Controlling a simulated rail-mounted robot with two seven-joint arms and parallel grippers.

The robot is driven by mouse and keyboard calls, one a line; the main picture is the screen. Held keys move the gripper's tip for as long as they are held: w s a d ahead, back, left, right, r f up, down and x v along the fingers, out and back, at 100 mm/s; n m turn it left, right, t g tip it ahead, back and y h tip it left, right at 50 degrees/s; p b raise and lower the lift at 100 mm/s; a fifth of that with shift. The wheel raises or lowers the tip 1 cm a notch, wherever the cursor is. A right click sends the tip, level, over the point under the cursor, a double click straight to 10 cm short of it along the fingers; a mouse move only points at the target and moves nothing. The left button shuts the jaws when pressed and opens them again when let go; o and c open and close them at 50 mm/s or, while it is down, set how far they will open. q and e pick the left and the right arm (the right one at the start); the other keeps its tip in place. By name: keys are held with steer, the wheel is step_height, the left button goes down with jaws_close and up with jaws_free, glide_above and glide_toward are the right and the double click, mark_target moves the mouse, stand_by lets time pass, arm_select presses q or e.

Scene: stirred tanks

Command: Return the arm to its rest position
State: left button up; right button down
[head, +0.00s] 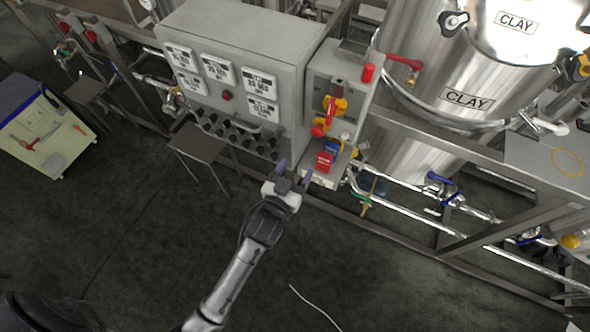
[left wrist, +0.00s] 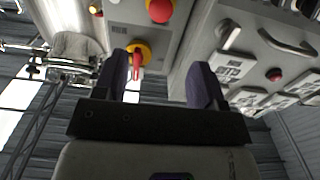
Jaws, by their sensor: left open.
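My left gripper (head: 292,174) is open and empty, with its two dark purple fingers apart. It is in front of the lower part of the control station, near a red box (head: 325,161) and a blue box (head: 331,146) on a small shelf. In the left wrist view the open gripper (left wrist: 168,85) points at the panel, with a red handle on a yellow base (left wrist: 139,57) showing beyond the fingers. My left arm reaches up from the bottom of the head view. My right gripper is not in view.
A grey control cabinet (head: 236,45) with white displays stands behind the gripper. A steel tank labelled CLAY (head: 466,98) and pipes with valves are at the right. A small table (head: 200,143) and a cart (head: 45,135) are at the left. The floor in front is mostly clear.

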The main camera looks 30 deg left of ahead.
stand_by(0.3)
arm_select(q)
step_height(320, 180, down, 6)
steer(key=s+a+g+y, duration=0.1)
steer(key=s+a+g, duration=0.15)
steer(key=g, duration=0.35)
steer(key=s+a+f+m+g+h, duration=0.15)
steer(key=s+g, duration=0.25)
steer(key=s, duration=0.8)
steer(key=s+f+m+g, duration=0.15)
steer(key=s+g, duration=0.25)
steer(key=s, duration=0.8)
step_height(320, 180, up, 24)
steer(key=p, duration=2.4)
steer(key=shift+w+f+n, duration=0.15)
steer(key=shift+n, duration=0.15)
